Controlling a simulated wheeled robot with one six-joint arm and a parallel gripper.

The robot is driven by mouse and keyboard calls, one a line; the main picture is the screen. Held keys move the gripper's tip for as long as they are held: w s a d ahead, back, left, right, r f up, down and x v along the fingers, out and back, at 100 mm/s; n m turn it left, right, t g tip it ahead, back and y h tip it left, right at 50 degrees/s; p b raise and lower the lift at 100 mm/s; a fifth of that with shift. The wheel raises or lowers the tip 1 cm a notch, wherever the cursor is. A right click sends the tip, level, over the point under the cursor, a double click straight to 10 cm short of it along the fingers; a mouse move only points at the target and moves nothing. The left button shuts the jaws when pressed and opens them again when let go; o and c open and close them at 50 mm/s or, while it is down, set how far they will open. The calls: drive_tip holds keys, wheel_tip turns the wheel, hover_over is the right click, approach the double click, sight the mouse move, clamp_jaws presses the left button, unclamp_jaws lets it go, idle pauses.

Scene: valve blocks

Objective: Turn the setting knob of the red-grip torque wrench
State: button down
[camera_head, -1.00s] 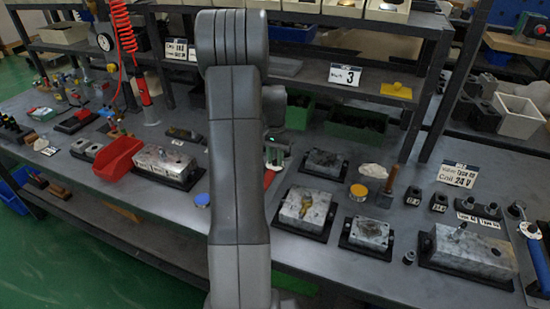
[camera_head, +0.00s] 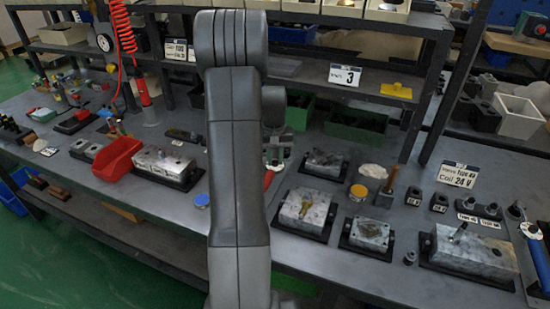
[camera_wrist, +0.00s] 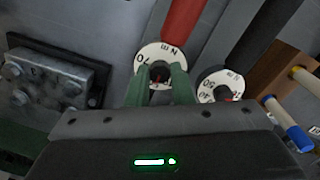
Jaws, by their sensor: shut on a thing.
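In the wrist view the red-grip torque wrench (camera_wrist: 182,24) lies with its red handle running up out of the picture. A white setting dial (camera_wrist: 145,54) with dark markings sits at its near end. My gripper (camera_wrist: 162,74) has its two green fingers at this dial, shut on the setting knob at its centre, which they mostly hide. In the head view my arm covers most of this spot; a bit of the red grip (camera_head: 268,180) shows just right of the arm.
A second wrench with a dark grip (camera_wrist: 262,35) and its own white dial (camera_wrist: 222,84) lies close on the right. A metal valve block (camera_wrist: 50,84) is at the left. A blue-ended tool (camera_wrist: 298,137) lies at the right.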

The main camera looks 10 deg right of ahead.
sight(274, 162)
drive_tip(key=c, duration=1.3)
unclamp_jaws()
drive_tip(key=shift+r, duration=0.1)
wheel_tip(274, 162, up, 14)
drive_tip(key=shift+a+f, duration=0.1)
drive_tip(key=shift+f, duration=0.05)
drive_tip(key=shift+f, duration=0.15)
wheel_tip(274, 162, down, 14)
drive_tip(key=shift+r, duration=0.15)
drive_tip(key=shift+r, duration=0.15)
